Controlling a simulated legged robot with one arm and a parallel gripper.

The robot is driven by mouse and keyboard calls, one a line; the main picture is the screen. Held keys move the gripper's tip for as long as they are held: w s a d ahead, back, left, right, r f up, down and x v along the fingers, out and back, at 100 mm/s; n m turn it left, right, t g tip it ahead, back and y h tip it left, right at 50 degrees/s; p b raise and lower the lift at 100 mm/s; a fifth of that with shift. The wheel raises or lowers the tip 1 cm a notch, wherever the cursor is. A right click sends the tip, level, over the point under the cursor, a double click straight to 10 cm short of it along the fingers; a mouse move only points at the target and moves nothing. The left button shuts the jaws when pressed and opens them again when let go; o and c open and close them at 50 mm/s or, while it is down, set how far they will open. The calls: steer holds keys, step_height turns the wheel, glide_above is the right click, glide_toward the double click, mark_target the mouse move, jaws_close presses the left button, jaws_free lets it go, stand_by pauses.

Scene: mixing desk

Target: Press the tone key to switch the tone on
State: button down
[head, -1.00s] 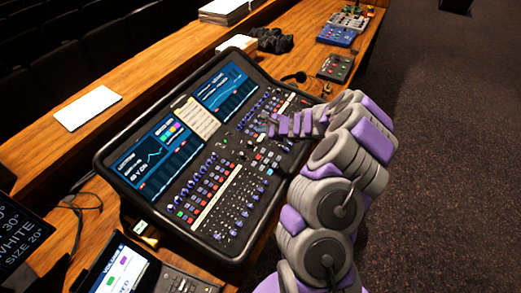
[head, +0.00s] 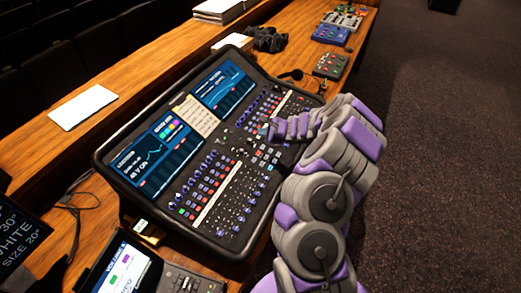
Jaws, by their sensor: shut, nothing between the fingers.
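The mixing desk (head: 104,158) is a black console with two lit screens and many small keys, knobs and faders. The left screen (head: 152,158) reads "48 V ON". My gripper (head: 266,131) is shut and empty, over the right-hand part of the desk. Its tips are close to the panel, near a cluster of small blue, white and red keys (head: 268,155); I cannot tell whether they touch. The labels are too small to read, so I cannot tell which key is the tone key. My arm hides the panel's right edge.
A white sheet (head: 83,107) lies on the wooden ledge at left. A small lit device (head: 120,268) and a dark text screen (head: 18,236) stand at lower left. Dark carpet is clear at right.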

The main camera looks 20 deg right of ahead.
mark_target(263, 149)
steer(key=f+b, duration=0.1)
steer(key=f, duration=0.1)
steer(key=d+f+b, duration=0.1)
steer(key=f, duration=0.1)
steer(key=d+f+b, duration=0.1)
steer(key=f+b, duration=0.1)
steer(key=shift+w+d+f, duration=0.25)
steer(key=shift+f, duration=0.15)
steer(key=shift+a+r, duration=0.15)
steer(key=shift+a, duration=1)
steer(key=shift+d, duration=1)
steer(key=shift+a, duration=0.85)
steer(key=shift+d, duration=0.75)
steer(key=shift+a, duration=0.6)
steer(key=shift+d+f, duration=0.55)
steer(key=shift+d, duration=0.1)
steer(key=shift+a, duration=0.3)
